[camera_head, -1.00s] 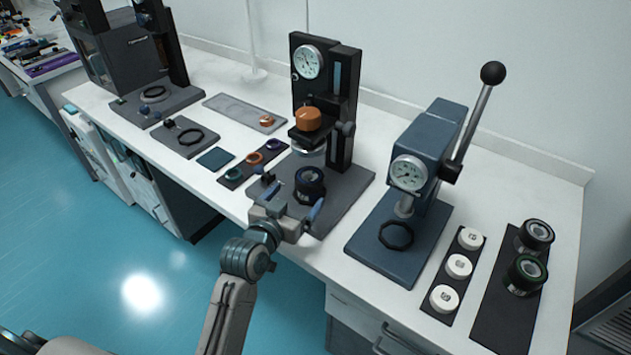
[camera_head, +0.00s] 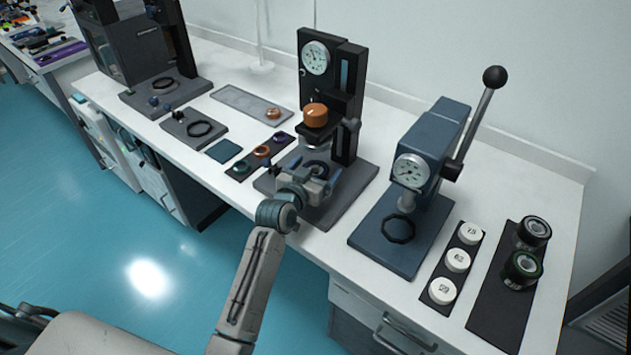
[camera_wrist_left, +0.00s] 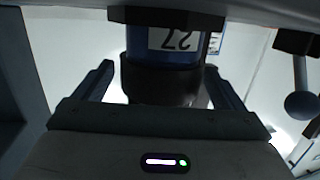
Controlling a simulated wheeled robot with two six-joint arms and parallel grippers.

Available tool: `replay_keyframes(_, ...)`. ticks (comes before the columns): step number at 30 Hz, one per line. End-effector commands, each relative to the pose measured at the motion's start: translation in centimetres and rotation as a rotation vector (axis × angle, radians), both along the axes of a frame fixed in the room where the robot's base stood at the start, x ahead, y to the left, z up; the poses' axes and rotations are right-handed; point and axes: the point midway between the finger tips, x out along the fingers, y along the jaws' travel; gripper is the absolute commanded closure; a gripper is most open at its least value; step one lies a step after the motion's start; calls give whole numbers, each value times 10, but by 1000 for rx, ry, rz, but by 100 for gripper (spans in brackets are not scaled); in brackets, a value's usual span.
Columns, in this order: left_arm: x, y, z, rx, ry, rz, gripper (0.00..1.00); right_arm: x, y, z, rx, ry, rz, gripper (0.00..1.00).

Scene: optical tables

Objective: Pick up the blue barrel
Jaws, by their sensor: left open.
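The blue barrel (camera_wrist_left: 165,55) stands between the two fingers of my left gripper (camera_wrist_left: 158,85) in the left wrist view. It has a dark lower band and a white label with dark digits. My left gripper is open, with a finger on either side of the barrel; I cannot tell whether either finger touches it. In the head view the left gripper (camera_head: 311,184) is at the base of the black press, and the barrel's dark top (camera_head: 316,168) shows just behind it. The rest of the barrel is hidden by the gripper there. My right gripper is not in view.
The black gauge press (camera_head: 349,150) with an orange knob (camera_head: 315,115) rises right behind the gripper. A blue lever press (camera_head: 434,145) stands to the right. White numbered discs (camera_head: 458,260) and two dark barrels (camera_head: 522,268) lie further right. Coloured rings (camera_head: 262,151) lie left.

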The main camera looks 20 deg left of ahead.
Motion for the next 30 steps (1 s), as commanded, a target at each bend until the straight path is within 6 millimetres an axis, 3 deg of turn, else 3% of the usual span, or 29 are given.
replay_keyframes(2, 0, 0, 0, 0, 0, 0, 11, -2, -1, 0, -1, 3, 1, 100)
replay_keyframes(9, 0, 0, 0, 0, 0, 0, 58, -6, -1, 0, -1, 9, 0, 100)
replay_keyframes(11, 0, 0, 1, 0, -2, 0, 65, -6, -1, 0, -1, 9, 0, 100)
replay_keyframes(20, 0, 0, 3, 0, -3, 0, 66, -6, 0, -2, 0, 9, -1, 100)
replay_keyframes(30, 0, 0, 28, -1, -5, 0, 66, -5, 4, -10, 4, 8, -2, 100)
